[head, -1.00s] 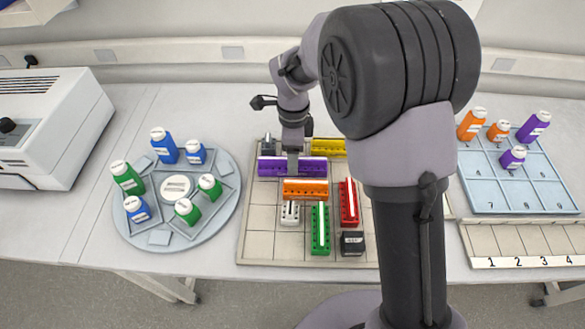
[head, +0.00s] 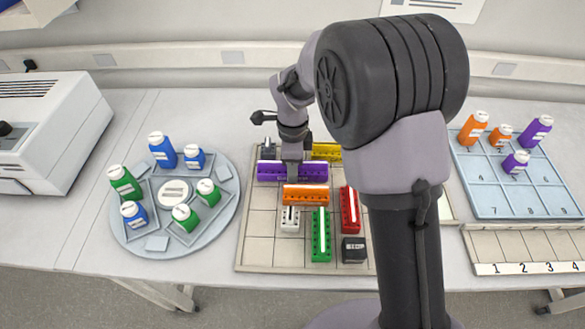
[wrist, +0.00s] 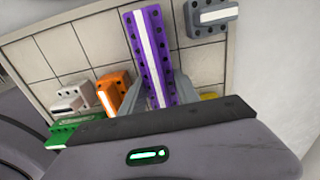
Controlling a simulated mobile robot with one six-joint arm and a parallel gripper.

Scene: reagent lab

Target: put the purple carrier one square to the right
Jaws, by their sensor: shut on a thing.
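The purple carrier (head: 267,170) is a long block with a white strip, lying left to right near the back of the gridded board (head: 256,226). The purple carrier also shows in the wrist view (wrist: 142,38), running between the fingers. My gripper (head: 292,180) reaches down over the carrier's middle and is shut on it; in the wrist view my gripper (wrist: 168,90) has a finger on each side. Whether the carrier touches the board is hard to tell.
An orange carrier (head: 305,194) lies just in front of the purple one. A yellow carrier (head: 326,151) and a grey block (head: 269,146) are behind it. Red (head: 350,210), green (head: 320,235), white (head: 289,219) and black (head: 353,249) blocks stand nearer. The board's left front squares are free.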

